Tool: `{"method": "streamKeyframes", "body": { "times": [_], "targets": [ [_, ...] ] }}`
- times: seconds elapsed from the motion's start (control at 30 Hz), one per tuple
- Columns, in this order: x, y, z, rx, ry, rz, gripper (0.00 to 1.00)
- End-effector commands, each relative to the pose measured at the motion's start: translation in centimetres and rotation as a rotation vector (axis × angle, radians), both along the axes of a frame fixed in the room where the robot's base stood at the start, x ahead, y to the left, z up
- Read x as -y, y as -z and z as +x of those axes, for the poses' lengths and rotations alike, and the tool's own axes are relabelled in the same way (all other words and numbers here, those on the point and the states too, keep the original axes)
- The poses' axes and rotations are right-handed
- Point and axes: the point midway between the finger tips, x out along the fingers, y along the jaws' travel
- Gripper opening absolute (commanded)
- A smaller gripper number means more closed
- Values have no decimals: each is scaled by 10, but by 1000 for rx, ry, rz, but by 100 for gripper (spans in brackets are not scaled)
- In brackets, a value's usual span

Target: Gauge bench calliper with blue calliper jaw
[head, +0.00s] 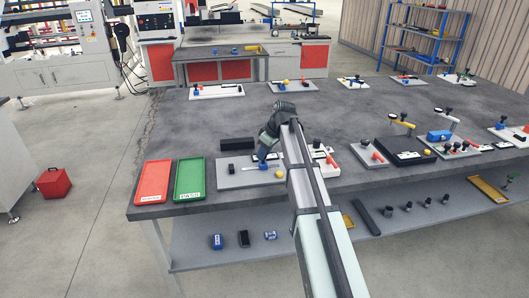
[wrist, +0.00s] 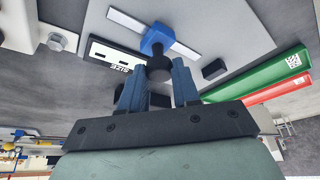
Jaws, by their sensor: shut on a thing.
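The bench calliper sits on a light grey plate (head: 238,181) near the table's front edge. In the wrist view its pale scale bar (wrist: 124,21) runs up to the blue calliper jaw (wrist: 158,38), which carries a black knob (wrist: 160,68). A panel marked SIZE (wrist: 108,56) lies beside it. My gripper (wrist: 160,78) has its two blue-grey fingers on either side of the black knob, shut on it. In the head view my gripper (head: 263,156) reaches down over the plate, and my arm hides part of the right side.
A green tray (head: 190,181) and a red tray (head: 156,182) lie left of the plate. A black block (wrist: 214,69) is near the jaw. A long black box (head: 237,144) lies behind. Several other gauge stations stand to the right; the table's middle is clear.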

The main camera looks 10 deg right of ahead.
Motion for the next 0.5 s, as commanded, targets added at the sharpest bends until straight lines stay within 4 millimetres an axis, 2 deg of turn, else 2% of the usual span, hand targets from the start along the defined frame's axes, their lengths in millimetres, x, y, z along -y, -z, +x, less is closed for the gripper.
{"method": "streamKeyframes", "body": {
  "times": [0.17,0.27,0.5],
  "targets": [
    [-2,0,0,0,0,0,0],
    [-12,0,0,0,-2,0,0],
    [-62,0,0,0,-4,-1,0]
  ]
}}
